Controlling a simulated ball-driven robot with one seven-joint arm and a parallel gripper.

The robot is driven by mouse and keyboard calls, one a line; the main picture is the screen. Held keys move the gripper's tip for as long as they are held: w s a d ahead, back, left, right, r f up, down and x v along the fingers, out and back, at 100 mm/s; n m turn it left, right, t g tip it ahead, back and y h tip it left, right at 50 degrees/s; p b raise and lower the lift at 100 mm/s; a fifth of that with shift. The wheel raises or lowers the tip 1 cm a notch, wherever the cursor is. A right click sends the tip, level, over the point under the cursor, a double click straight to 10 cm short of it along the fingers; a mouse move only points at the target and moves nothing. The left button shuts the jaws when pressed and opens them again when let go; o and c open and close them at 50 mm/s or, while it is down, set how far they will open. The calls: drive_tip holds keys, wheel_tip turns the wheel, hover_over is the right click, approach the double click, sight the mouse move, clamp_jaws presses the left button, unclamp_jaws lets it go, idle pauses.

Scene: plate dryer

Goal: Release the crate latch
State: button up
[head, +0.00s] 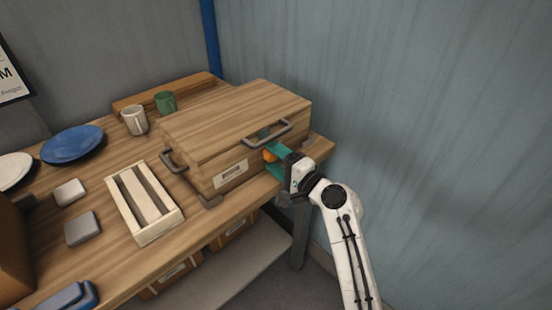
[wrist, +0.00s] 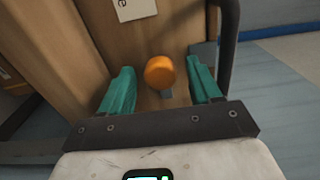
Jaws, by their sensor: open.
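A wooden crate (head: 222,130) with grey handles and a barcode label stands at the right end of the table. Its latch, an orange round knob, shows at the crate's front in the wrist view (wrist: 160,72) and partly in the head view (head: 269,156). My gripper (wrist: 159,92) is open, its two teal fingers on either side of the knob with gaps to both. In the head view my gripper (head: 274,168) is at the crate's front right, below the grey handle (head: 268,136). Its fingers partly cover the knob there.
A wooden slatted rack (head: 122,194), a blue plate (head: 72,145), a white mug (head: 134,120) and a green mug (head: 166,102) stand left of the crate on the table (head: 205,240). A blue-grey wall (head: 430,120) rises at the right. Bins (head: 170,275) sit under the table.

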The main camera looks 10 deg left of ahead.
drive_tip(key=v, duration=1)
drive_tip(key=shift+s+d, duration=0.25)
drive_tip(key=shift+d, duration=0.1)
drive_tip(key=s+d+f+n+g+h, duration=0.4)
drive_tip(key=s+d+f, duration=0.3)
drive_tip(key=s+f, duration=0.35)
drive_tip(key=s+d+f+n+g+h, duration=0.1)
drive_tip(key=s+d+f+g+h, duration=0.2)
drive_tip(key=s+d, duration=0.7)
drive_tip(key=s+d+f+n+g+h+p, duration=0.1)
drive_tip(key=s+d+h, duration=0.6)
drive_tip(key=s, duration=1.1)
drive_tip(key=d+f+n+g, duration=0.1)
drive_tip(key=d+f+g, duration=0.1)
drive_tip(key=d+f, duration=0.1)
drive_tip(key=shift+d+f, duration=0.25)
drive_tip(key=shift+d, duration=0.05)
